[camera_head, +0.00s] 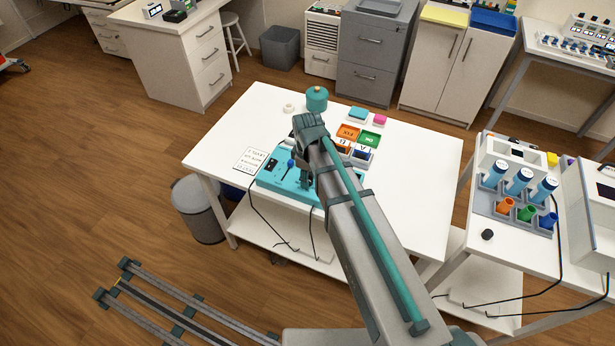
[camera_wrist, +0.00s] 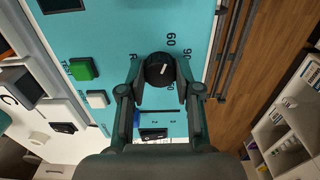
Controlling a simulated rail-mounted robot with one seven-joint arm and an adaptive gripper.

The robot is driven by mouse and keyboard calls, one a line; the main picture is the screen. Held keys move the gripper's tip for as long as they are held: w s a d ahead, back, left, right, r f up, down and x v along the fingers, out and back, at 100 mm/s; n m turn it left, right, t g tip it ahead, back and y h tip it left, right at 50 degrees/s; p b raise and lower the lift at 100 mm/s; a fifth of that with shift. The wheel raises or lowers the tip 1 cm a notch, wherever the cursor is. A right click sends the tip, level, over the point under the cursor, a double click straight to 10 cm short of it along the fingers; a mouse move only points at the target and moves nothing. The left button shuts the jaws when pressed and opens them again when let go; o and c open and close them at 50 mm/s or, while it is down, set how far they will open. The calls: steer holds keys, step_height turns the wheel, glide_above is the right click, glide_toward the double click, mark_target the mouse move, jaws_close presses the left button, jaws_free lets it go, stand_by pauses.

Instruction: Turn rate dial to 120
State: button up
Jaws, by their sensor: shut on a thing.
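The rate dial (camera_wrist: 160,69) is a round black knob with a white pointer mark on the teal panel (camera_wrist: 120,30) in the wrist view. Printed numbers beside it include what looks like 60 and 90; other markings are partly hidden by my fingers. My gripper (camera_wrist: 159,95) has one finger on each side of the dial and is shut on it. In the head view the teal device (camera_head: 275,177) sits on the white table, and my arm covers much of it and the dial.
On the panel are a green button (camera_wrist: 84,69), a white button (camera_wrist: 97,99) and a black rocker switch (camera_wrist: 153,134). The table's right side is clear.

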jaws_close()
steer(key=shift+m, duration=0.4)
steer(key=m+b, duration=0.1)
steer(key=m, duration=0.7)
steer(key=shift+b, duration=0.4)
steer(key=m, duration=0.4)
steer(key=shift+m+b, duration=0.45)
steer(key=shift+m, duration=2.05)
steer(key=o, duration=1)
jaws_free()
